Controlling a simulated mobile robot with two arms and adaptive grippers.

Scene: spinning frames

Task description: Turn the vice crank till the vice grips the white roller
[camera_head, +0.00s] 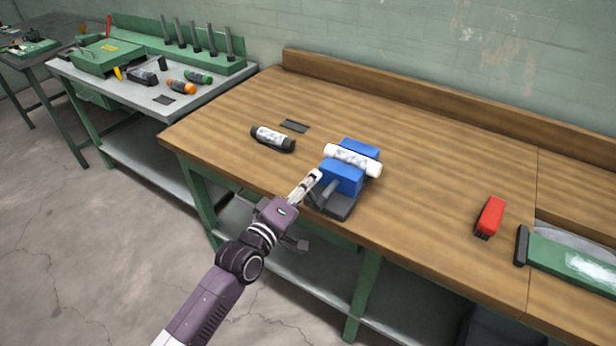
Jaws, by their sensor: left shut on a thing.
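The blue vice (342,178) stands on a dark base near the front edge of the wooden workbench (430,190). The white roller (353,160) lies across the top of the vice, between its blue jaws. Whether the jaws touch the roller cannot be told from here. My left gripper (311,185) reaches in from below at the front left of the vice. It is shut on the vice crank (319,197), which is mostly hidden by the gripper fingers. My right gripper is not in view.
A black-and-white roller (273,139) and a dark flat plate (294,126) lie left of the vice. A red brush-like tool (490,216) and a green machine (570,262) are at the right. The bench between them is clear.

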